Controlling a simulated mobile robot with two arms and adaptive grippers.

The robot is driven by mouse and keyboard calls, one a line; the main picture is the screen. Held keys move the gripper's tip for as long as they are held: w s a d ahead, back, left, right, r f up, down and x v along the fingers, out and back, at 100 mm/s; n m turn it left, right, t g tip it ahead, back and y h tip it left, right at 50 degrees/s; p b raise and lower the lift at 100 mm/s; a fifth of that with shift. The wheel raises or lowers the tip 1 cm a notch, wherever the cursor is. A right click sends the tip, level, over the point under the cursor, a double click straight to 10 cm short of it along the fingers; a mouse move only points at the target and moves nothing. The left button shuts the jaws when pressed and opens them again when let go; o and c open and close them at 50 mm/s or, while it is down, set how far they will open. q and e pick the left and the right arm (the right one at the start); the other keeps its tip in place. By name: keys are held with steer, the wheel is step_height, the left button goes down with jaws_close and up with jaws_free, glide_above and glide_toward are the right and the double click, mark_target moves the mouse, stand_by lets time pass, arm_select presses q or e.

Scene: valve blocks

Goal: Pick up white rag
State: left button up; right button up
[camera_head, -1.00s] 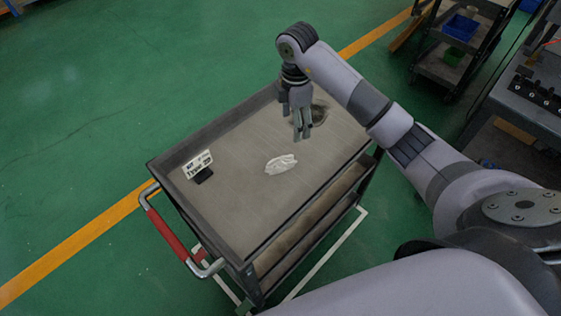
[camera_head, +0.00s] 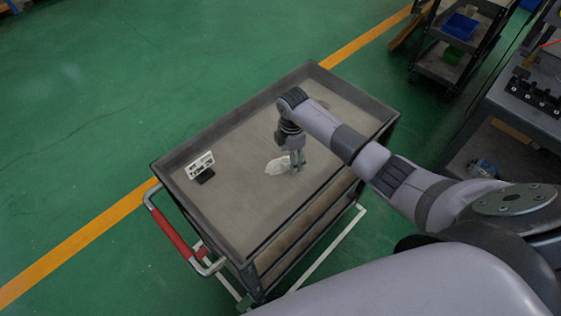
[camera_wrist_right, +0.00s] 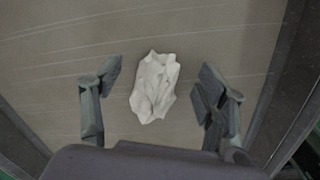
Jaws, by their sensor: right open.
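The white rag (camera_head: 277,166) lies crumpled on the grey top of the cart (camera_head: 235,185). In the right wrist view the white rag (camera_wrist_right: 154,87) sits between and a little beyond the two fingers. My right gripper (camera_head: 298,165) is just to the right of the rag in the head view, pointing down and partly overlapping its edge. In the right wrist view my right gripper (camera_wrist_right: 155,92) is open and empty, with a gap on each side of the rag. Whether the fingertips touch the cart top cannot be told. My left gripper is not in view.
A small white sign on a black stand (camera_head: 201,167) stands on the left part of the cart top. The cart has a raised rim and a red handle (camera_head: 170,230). A workbench (camera_head: 520,105) and a shelf cart with a blue bin (camera_head: 460,27) stand at right.

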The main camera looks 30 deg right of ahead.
steer(key=shift+f, duration=0.2)
steer(key=shift+c, duration=0.6)
steer(key=c, duration=1)
steer(key=shift+r, duration=0.1)
step_height(320, 180, up, 20)
steer(key=shift+f+b, duration=0.1)
steer(key=shift+b, duration=0.7)
